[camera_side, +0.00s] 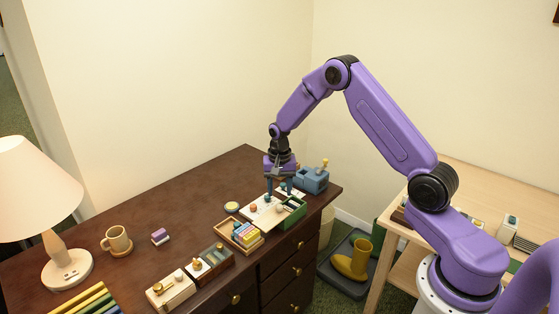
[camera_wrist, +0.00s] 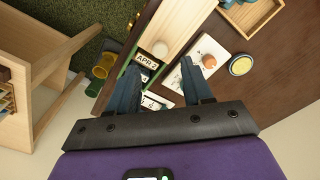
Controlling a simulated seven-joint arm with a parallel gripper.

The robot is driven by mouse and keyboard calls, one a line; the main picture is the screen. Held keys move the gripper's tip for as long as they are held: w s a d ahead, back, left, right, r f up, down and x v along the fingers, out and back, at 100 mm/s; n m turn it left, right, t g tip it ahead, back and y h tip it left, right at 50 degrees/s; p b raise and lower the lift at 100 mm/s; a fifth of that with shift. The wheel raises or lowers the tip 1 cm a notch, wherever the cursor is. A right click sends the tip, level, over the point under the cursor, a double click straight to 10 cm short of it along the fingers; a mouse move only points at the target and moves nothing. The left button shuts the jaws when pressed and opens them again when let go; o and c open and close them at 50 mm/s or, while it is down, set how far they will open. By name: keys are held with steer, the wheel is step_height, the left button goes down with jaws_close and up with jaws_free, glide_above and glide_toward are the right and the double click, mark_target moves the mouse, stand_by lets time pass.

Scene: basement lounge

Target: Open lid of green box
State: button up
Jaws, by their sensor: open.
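The green box (camera_side: 293,217) stands near the front right edge of the dark desk. Its green wall also shows as a narrow strip in the wrist view (camera_wrist: 127,62). A cream panel (camera_side: 259,218) with an orange knob (camera_side: 253,208) lies beside it on the left; I cannot tell if it is the box's lid. My gripper (camera_side: 279,196) points down over the box and the panel. In the wrist view its two fingers (camera_wrist: 163,66) are apart, with a pale knob (camera_wrist: 160,49) and a card reading "APR 2" (camera_wrist: 146,62) near the left finger. The fingers hide part of the box.
A blue-grey block-like object (camera_side: 313,181) stands close behind the box. The desk's back left is mostly clear.

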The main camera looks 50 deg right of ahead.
mark_target(279, 208)
step_height(279, 208, up, 12)
stand_by(0.4)
steer(key=s+a+r+n, duration=0.3)
steer(key=s+a+n, duration=0.3)
steer(key=s+a, duration=0.25)
steer(key=s+a+r+n, duration=0.3)
steer(key=s+a+n, duration=0.2)
steer(key=s+a, duration=0.3)
steer(key=s+d+n, duration=0.2)
steer(key=s+n, duration=0.8)
steer(key=s, duration=1.1)
steer(key=shift+d+f+n, duration=0.2)
steer(key=shift+f+n, duration=0.1)
steer(key=shift+f, duration=0.1)
